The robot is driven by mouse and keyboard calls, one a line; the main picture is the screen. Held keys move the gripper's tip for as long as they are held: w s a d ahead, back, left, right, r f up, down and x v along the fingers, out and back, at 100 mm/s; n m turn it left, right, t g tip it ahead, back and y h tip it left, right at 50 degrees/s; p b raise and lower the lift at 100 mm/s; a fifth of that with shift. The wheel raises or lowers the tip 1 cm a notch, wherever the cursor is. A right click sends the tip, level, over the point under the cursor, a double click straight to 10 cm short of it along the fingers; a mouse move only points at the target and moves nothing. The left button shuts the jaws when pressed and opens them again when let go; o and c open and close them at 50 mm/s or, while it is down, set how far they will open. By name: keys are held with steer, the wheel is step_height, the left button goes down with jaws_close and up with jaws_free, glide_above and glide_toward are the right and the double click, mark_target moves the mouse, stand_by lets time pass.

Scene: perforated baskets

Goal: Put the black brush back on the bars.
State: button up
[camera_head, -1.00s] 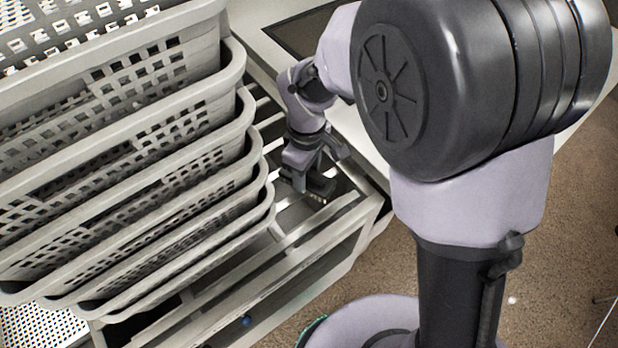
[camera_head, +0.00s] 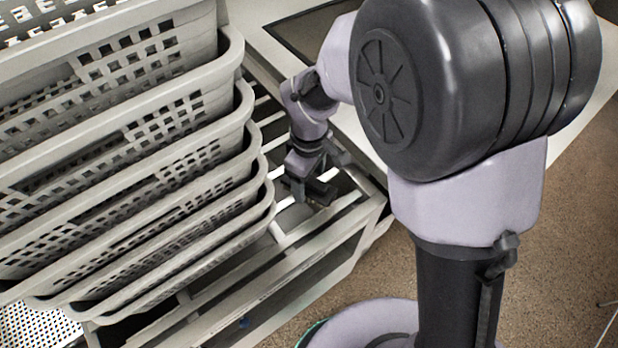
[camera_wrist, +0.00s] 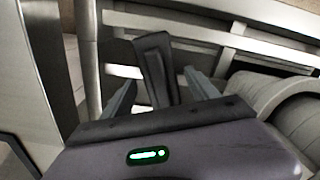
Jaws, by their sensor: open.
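In the wrist view, the black brush (camera_wrist: 155,68) is a dark, flat, long shape between and beyond my gripper's two fingers (camera_wrist: 162,90). Its far end overlaps the pale bars (camera_wrist: 196,54). Its near end is hidden behind the gripper body. The fingers stand apart, with a visible gap on each side of the brush. In the head view, my gripper (camera_head: 308,188) is low over the slatted bars (camera_head: 325,217), right of the basket stack. The brush cannot be told apart from the dark gripper parts there. I cannot tell whether it touches the bars.
A stack of perforated grey baskets (camera_head: 150,150) stands close on the left of the gripper. A pale counter (camera_head: 370,140) edges the bars on the right, behind my arm. Brown floor (camera_head: 575,190) lies at the right.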

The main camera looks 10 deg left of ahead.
step_height(320, 180, up, 12)
steer(key=f+p, duration=0.1)
steer(key=p, duration=0.4)
steer(key=s+d+r+m+t+y, duration=0.1)
steer(key=d+r+m+t, duration=0.1)
steer(key=d+r+m, duration=0.55)
steer(key=s+d+r+m+t, duration=0.2)
steer(key=s+d+r+m, duration=0.1)
steer(key=s+d+m, duration=0.2)
steer(key=s+d+r+m+t+y, duration=0.1)
steer(key=s+d+r+m, duration=0.3)
steer(key=s+d+m, duration=0.2)
steer(key=shift+s+d+t+b, duration=0.2)
steer(key=shift+d+t+b, duration=0.1)
steer(key=shift+d+t, duration=0.15)
